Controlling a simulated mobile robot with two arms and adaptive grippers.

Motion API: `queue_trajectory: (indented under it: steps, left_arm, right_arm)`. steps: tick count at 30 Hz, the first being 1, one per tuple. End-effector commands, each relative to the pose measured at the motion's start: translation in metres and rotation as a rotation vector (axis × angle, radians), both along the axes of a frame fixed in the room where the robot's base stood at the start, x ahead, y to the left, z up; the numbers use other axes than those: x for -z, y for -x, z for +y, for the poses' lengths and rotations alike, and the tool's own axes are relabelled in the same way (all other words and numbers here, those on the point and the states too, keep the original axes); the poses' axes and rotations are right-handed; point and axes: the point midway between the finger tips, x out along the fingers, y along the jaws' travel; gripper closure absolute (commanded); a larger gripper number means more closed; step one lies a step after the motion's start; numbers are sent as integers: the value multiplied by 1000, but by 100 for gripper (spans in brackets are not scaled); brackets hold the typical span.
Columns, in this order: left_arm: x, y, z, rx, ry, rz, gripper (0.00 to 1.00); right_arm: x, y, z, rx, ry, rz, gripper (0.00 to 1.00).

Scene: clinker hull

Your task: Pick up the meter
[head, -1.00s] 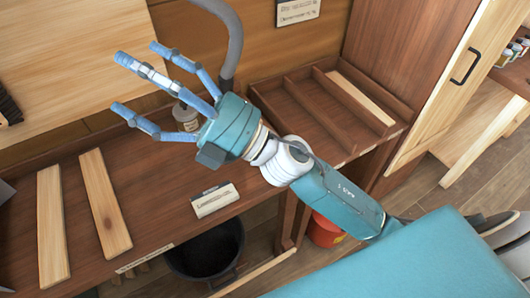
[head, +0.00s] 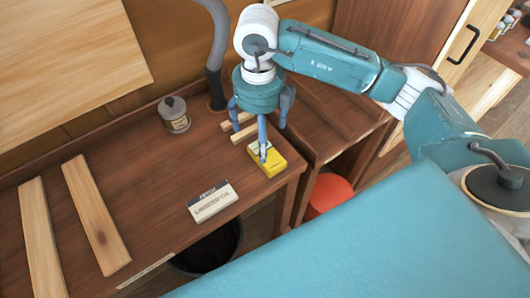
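A yellow box-shaped thing (head: 277,164), which looks like the meter, lies on the brown wooden bench near its front right. My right gripper (head: 259,138) points down just above and behind it, with its blue fingers spread apart. One finger passes in front of the yellow meter and hides part of its top. I cannot tell whether that finger touches it. Nothing shows held between the fingers. My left gripper is not in view.
A labelled white block (head: 212,202) lies left of the meter. A grey lidded jar (head: 174,115) stands at the back beside a grey hose (head: 216,60). Pale planks (head: 96,214) lie at left. A red bucket (head: 330,194) and a black bin (head: 207,247) are below the bench.

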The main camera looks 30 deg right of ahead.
Motion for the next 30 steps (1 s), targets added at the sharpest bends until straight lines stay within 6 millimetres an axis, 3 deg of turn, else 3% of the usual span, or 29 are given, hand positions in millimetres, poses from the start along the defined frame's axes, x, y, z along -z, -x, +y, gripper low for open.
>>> queue_trajectory:
  steps: [3, 11, 16, 21, 29, 30]
  left_arm:
    - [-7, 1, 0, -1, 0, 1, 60]
    - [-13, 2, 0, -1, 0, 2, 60]
    - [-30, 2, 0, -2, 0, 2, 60]
    - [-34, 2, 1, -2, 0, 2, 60]
    - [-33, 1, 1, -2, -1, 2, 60]
    - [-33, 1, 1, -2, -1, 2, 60]
  right_arm:
    - [20, 2, 0, 0, -1, 7, 9]
    - [41, 3, -1, -2, -2, 4, 9]
    - [64, 7, -8, -1, -3, 7, 9]
    - [86, 6, -7, -3, -6, 4, 9]
    - [90, 5, -7, -5, -5, 1, 9]
    - [90, 5, -7, -5, -5, 1, 15]
